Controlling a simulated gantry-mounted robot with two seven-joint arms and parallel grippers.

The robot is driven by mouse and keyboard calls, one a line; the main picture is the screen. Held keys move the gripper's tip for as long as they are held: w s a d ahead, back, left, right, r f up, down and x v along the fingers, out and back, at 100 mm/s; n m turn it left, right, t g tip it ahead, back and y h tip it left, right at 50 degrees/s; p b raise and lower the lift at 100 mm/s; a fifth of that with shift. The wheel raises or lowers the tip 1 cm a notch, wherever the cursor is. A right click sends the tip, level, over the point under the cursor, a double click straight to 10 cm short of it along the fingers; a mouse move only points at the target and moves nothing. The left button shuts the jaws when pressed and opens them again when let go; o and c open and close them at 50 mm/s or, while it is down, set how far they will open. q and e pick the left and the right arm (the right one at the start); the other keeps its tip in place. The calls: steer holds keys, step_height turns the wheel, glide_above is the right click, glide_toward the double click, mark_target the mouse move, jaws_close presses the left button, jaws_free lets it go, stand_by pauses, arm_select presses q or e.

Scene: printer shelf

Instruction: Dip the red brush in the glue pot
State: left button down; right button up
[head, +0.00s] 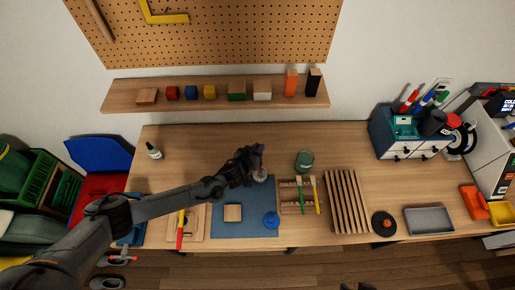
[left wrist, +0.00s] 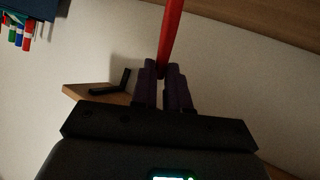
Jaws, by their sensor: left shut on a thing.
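My left gripper (head: 257,152) is above the table, near the back edge of the blue mat. In the left wrist view its dark fingers (left wrist: 164,86) are shut on a thin red handle, the red brush (left wrist: 171,35). In the head view the brush cannot be made out. A round green pot (head: 304,160), which looks like the glue pot, stands on the table to the right of the gripper, apart from it. A small pale round thing (head: 260,176) shows just below the gripper; I cannot tell what it is. My right gripper is not in view.
A wooden rack (head: 288,208) holds a green brush (head: 300,190) and a yellow brush (head: 316,195). A slatted wooden piece (head: 346,203) is right of it. The blue mat (head: 245,220) carries a wooden block (head: 233,213) and a blue disc (head: 271,220).

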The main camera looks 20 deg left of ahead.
arm_select(q)
steer(key=shift+r, duration=0.1)
stand_by(0.5)
steer(key=shift+w+a+r+p, duration=0.15)
steer(key=shift+w+r+p, duration=0.25)
steer(key=shift+r, duration=0.3)
steer(key=shift+w+a+r+p, duration=0.15)
steer(key=shift+w+r+p, duration=0.1)
steer(key=shift+r+p, duration=0.4)
steer(key=shift+w+a+r+p, duration=0.15)
steer(key=shift+w+r+p, duration=0.2)
steer(key=shift+r, duration=0.4)
steer(key=shift+r, duration=0.1)
step_height(320, 180, up, 4)
steer(key=p, duration=0.3)
steer(key=shift+p, duration=0.3)
